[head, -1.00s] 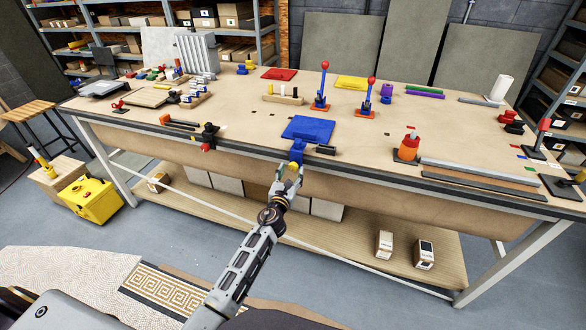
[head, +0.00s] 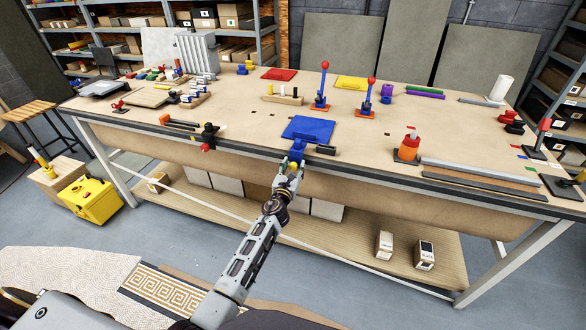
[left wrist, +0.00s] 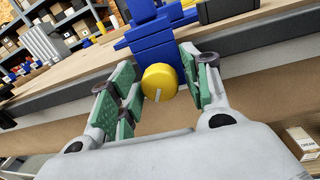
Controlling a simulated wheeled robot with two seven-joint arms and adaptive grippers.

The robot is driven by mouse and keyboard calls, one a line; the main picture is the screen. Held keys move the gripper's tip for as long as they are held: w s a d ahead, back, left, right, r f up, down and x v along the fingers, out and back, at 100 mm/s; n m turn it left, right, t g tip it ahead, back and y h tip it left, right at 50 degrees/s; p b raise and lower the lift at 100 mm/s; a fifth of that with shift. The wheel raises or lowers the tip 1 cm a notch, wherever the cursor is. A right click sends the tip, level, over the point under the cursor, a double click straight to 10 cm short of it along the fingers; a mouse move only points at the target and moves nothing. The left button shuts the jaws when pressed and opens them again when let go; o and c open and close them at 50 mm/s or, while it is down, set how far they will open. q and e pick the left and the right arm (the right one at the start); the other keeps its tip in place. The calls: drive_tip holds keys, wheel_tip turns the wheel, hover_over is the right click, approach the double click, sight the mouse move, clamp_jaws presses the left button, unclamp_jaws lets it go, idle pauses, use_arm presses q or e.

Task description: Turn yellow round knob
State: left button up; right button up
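The yellow round knob (left wrist: 159,82) has a pale mark on its face and sits on the front of a blue fixture (left wrist: 152,45). The blue fixture (head: 298,149) is at the bench's front edge in the head view, where the knob is mostly hidden by my gripper. My left gripper (head: 290,170) is open just in front of the fixture. In the left wrist view, its green-padded fingers stand on either side of the knob. The right finger looks closer to it than the left, and I see gaps on both sides. My right gripper is not in view.
A blue plate (head: 308,128) lies behind the fixture, and a black block (head: 326,150) is just to its right. A black clamp (head: 209,134) is on the bench edge to the left. Red-knobbed levers (head: 323,85) stand further back.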

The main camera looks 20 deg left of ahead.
use_arm(q)
drive_tip(key=c, duration=0.7)
drive_tip(key=shift+c, duration=0.2)
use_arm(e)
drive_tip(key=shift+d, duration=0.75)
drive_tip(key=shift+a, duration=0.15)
